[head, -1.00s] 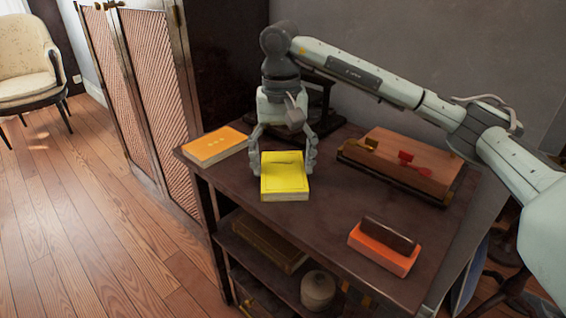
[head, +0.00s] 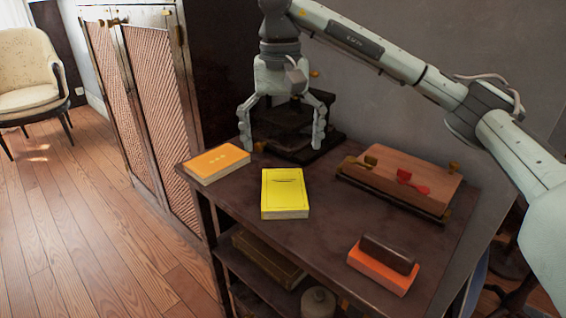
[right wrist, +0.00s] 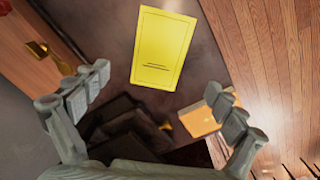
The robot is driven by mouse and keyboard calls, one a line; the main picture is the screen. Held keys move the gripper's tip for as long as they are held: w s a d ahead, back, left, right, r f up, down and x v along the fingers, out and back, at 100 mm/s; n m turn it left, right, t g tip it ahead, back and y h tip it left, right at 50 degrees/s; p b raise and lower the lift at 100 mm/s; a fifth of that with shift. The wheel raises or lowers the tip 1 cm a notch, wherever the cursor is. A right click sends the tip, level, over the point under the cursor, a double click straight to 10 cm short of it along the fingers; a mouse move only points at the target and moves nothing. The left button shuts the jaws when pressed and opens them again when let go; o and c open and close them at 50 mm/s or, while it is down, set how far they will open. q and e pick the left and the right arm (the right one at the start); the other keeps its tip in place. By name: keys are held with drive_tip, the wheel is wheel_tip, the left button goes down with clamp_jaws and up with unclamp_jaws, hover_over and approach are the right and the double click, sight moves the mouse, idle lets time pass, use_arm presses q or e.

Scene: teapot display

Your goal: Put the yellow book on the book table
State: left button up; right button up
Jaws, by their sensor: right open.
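The yellow book (head: 284,192) lies flat on the dark wooden table (head: 330,215), near its front left side. It also shows in the right wrist view (right wrist: 162,48), beyond the fingertips. My right gripper (head: 282,146) is open and empty above the table, behind the book and apart from it. Its spread fingers also show in the right wrist view (right wrist: 165,88). My left gripper is not in view.
An orange book (head: 217,163) lies left of the yellow book. A wooden box with red and brass parts (head: 410,180) and an orange block with a dark top (head: 383,268) are on the right. A dark stand (head: 290,130) is behind the gripper.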

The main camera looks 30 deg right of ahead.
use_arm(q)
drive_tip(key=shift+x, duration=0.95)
use_arm(e)
wheel_tip(320, 180, up, 3)
drive_tip(key=shift+r, duration=0.2)
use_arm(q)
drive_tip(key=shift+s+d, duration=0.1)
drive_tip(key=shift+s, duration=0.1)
use_arm(e)
drive_tip(key=shift+f, duration=0.1)
